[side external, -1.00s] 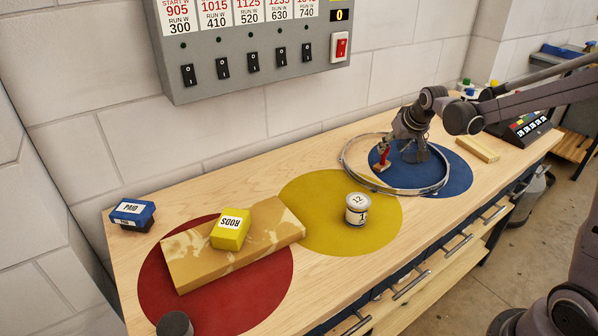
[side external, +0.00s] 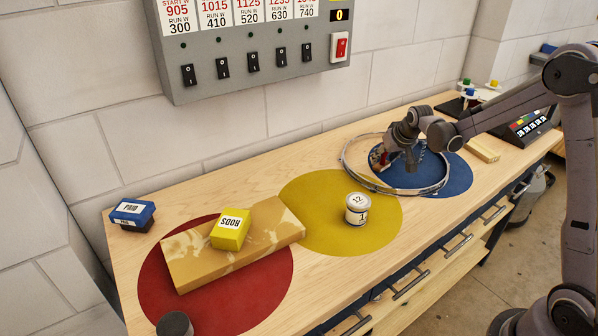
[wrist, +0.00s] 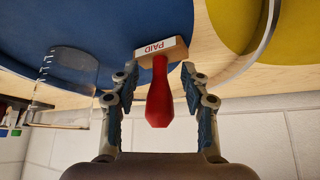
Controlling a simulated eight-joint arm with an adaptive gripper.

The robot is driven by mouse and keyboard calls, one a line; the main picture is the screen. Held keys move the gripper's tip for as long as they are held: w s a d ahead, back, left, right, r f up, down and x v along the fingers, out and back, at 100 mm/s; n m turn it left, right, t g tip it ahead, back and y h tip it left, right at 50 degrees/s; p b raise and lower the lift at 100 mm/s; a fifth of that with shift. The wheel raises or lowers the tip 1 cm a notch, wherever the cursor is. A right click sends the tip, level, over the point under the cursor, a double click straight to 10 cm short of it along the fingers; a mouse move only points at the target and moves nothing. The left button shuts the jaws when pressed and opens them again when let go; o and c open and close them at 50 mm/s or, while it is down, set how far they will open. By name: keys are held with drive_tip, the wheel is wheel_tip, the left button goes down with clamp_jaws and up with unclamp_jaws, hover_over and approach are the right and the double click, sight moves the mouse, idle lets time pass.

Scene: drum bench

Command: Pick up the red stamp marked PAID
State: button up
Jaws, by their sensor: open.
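The red stamp (wrist: 158,92) shows in the wrist view, with a red handle and a pale block labelled PAID. Its handle lies between the two spread fingers of my gripper (wrist: 158,78), with a gap on each side; the labelled block is just beyond the fingertips. In the side view, the stamp (side external: 376,157) stands on the blue disc (side external: 452,172) inside the metal hoop (side external: 352,176), partly hidden by my gripper (side external: 386,158). My gripper is open and holds nothing.
A clear marked vessel (wrist: 65,75) stands to the left in the wrist view. The hoop's rim rings the area.

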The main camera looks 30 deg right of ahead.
clamp_jaws()
drive_tip(key=shift+r, duration=0.1)
